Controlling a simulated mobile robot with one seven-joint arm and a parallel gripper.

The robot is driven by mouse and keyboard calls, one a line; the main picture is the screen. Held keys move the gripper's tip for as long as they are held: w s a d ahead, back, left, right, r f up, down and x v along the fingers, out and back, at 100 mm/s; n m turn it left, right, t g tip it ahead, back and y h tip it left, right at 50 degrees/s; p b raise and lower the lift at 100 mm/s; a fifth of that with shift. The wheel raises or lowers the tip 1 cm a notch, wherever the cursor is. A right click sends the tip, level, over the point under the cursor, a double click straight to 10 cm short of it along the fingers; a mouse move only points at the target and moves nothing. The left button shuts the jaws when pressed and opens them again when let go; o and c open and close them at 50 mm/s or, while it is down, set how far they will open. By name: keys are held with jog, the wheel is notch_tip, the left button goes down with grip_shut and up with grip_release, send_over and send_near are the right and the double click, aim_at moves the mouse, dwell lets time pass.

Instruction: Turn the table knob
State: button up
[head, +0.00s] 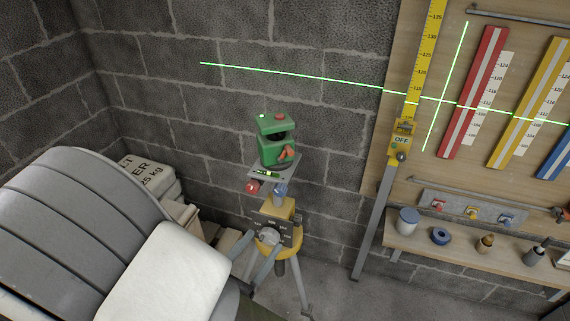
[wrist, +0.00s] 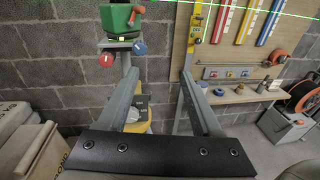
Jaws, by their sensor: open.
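A green laser level (head: 276,140) with an orange lever sits on a small grey table (head: 262,172) on a tripod; it also shows in the wrist view (wrist: 122,20). A red knob (head: 252,187) marked 1 and a blue knob (head: 281,188) sit under the table; the wrist view shows the red one (wrist: 106,61) and the blue one (wrist: 139,47). A grey knob (head: 269,237) is on the yellow tripod head (head: 278,213) below. My gripper (wrist: 160,72) is open and empty. In the wrist view its left finger overlaps the tripod head, below the red and blue knobs; contact cannot be told.
A yellow scale (head: 420,65) with an OFF slider (head: 403,140) stands right of the tripod. A board with coloured rulers (head: 474,92) and a shelf (head: 470,262) with small items are further right. Sacks (head: 147,178) lie left. Green laser lines cross the wall.

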aim_at(278, 192)
jog(key=w+d+n, duration=0.1)
jog(key=w, duration=0.4)
jog(key=w+d+f+t+y, duration=0.1)
jog(key=w, duration=0.4)
jog(key=w+d+n+y+p, duration=0.1)
jog(key=w, duration=0.4)
jog(key=shift+w+d+f+n+t, duration=0.2)
jog(key=shift+w+d+n+t, duration=0.1)
jog(key=shift+w+d, duration=0.1)
grip_shut()
